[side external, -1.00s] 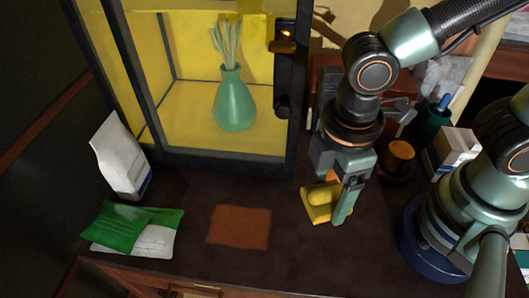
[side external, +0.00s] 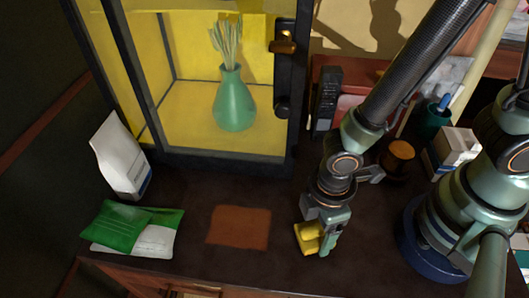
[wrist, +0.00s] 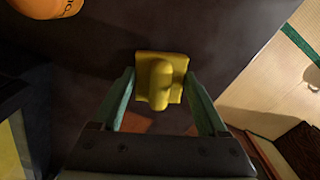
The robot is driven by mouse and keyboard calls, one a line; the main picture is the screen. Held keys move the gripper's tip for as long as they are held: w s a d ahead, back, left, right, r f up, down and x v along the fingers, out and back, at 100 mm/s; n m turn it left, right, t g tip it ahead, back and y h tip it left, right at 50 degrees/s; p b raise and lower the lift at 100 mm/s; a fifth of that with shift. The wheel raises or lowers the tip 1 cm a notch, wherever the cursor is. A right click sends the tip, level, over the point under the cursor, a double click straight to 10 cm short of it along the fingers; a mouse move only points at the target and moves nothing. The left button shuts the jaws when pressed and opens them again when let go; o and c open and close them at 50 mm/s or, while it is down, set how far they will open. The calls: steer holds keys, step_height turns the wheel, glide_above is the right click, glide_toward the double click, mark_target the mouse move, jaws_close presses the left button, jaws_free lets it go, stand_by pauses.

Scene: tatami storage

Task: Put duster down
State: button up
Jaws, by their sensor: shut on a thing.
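The yellow duster (side external: 307,238) has a flat square base and a rounded handle. My gripper (side external: 324,238) is shut on it in the side view, low near the front of the dark tabletop. In the wrist view the duster (wrist: 175,65) sits between the two green fingers of my gripper (wrist: 160,78), its handle facing the camera. Whether its base touches the tabletop is hard to tell.
A flat brown patch (side external: 238,228) lies left of the duster. Farther left are green-and-white packets (side external: 130,228) and a white bag (side external: 120,160). A glass-fronted yellow cabinet (side external: 225,158) stands behind. An amber jar (side external: 398,152) stands right.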

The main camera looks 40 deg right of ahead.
mark_target(318, 226)
steer(key=shift+f, duration=0.35)
steer(key=shift+f, duration=0.15)
steer(key=o, duration=1.2)
steer(key=shift+o, duration=0.2)
step_height(318, 226, up, 12)
steer(key=w+d+r+m+t, duration=0.2)
steer(key=w+d+r+m, duration=0.4)
steer(key=d, duration=0.3)
steer(key=w+d+r+m+t, duration=0.3)
steer(key=w+d+r+m, duration=0.3)
steer(key=d, duration=0.4)
steer(key=shift+d+r+m+t, duration=0.15)
steer(key=shift+r+m+t, duration=0.25)
steer(key=shift+m, duration=0.4)
